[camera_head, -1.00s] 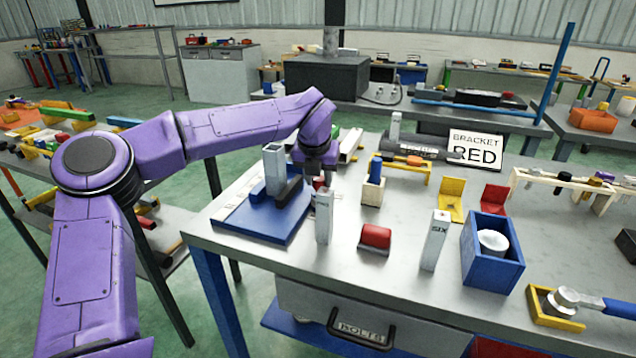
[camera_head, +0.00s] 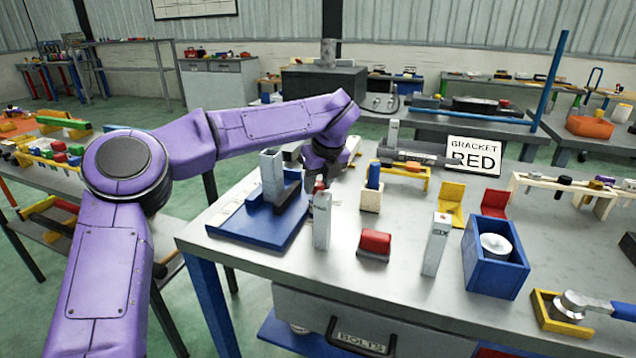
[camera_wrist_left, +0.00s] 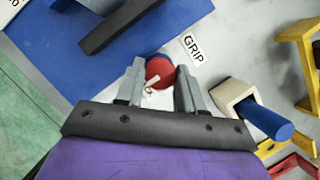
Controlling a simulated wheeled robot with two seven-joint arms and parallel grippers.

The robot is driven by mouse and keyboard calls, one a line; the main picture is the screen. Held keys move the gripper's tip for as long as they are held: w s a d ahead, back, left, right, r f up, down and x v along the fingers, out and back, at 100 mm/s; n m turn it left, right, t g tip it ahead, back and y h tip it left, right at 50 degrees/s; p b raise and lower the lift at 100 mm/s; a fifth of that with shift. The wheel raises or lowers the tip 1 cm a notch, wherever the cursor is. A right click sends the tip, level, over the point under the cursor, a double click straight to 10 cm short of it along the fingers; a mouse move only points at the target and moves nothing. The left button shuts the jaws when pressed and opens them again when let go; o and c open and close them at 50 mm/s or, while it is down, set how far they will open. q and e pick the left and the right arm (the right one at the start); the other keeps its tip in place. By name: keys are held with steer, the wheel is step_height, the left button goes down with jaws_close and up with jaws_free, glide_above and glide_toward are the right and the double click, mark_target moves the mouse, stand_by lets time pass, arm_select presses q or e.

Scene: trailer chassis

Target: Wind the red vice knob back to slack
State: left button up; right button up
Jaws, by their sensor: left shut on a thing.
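The blue vice base (camera_head: 250,228) sits at the left front of the bench, with a grey upright block (camera_head: 272,176) and a dark bar on it. The red vice knob (camera_wrist_left: 157,73) is at the vice's edge, with a small white mark on its face. My left gripper (camera_wrist_left: 158,86) has one grey finger on each side of the knob and is shut on it. In the head view the left gripper (camera_head: 320,181) is tilted, and only a little of the knob shows below it. My right gripper is not in view.
A white upright block (camera_head: 322,222) stands close in front of the knob. A red-topped block (camera_head: 375,243) lies to its right. A cream block with a blue peg (camera_head: 373,178) stands right of the gripper.

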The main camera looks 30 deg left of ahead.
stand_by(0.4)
arm_select(q)
steer(key=o, duration=1)
steer(key=shift+o, duration=0.2)
steer(key=v, duration=1)
steer(key=shift+r, duration=0.25)
